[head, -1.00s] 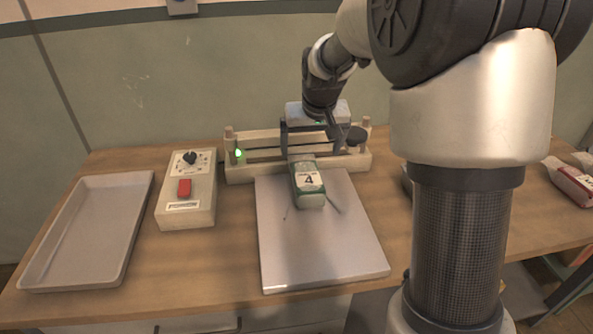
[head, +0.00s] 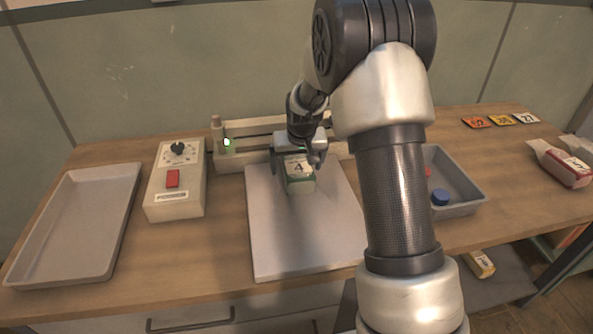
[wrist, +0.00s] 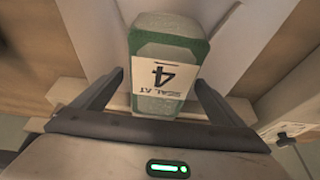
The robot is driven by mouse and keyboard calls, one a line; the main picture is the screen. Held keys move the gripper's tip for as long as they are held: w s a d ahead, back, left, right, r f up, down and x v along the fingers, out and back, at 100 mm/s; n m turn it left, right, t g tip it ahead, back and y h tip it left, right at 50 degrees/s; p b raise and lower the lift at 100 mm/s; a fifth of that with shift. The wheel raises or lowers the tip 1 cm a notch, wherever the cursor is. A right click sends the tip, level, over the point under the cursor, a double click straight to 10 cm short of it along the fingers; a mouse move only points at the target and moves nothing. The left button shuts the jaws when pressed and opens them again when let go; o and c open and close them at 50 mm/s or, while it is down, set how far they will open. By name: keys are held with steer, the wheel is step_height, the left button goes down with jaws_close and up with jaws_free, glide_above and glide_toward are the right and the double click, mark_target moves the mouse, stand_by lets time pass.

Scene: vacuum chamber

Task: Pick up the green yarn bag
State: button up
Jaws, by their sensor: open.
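The green yarn bag (head: 300,185) has a white label reading 4. It lies at the back of the pale board (head: 303,245), in front of the wooden sealer frame. In the wrist view the bag (wrist: 168,45) shows its green edges and the label with "SEAL AT 4" upside down. My gripper (head: 298,165) is over the back end of the bag. In the wrist view my open fingers (wrist: 158,90) stand one on each side of the bag's near end, with a visible gap on each side.
A control box (head: 176,205) with a knob and red switch and an empty grey tray (head: 125,215) are at left. A grey bin (head: 470,207) holding a blue item (head: 439,197) is right of my arm. A red bag (head: 562,165) and several number cards (head: 501,119) lie farther right.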

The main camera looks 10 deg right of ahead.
steer(key=shift+w+f, duration=0.2)
steer(key=shift+f, duration=0.15)
steer(key=shift+c, duration=0.4)
steer(key=c, duration=1.4)
steer(key=shift+r, duration=0.15)
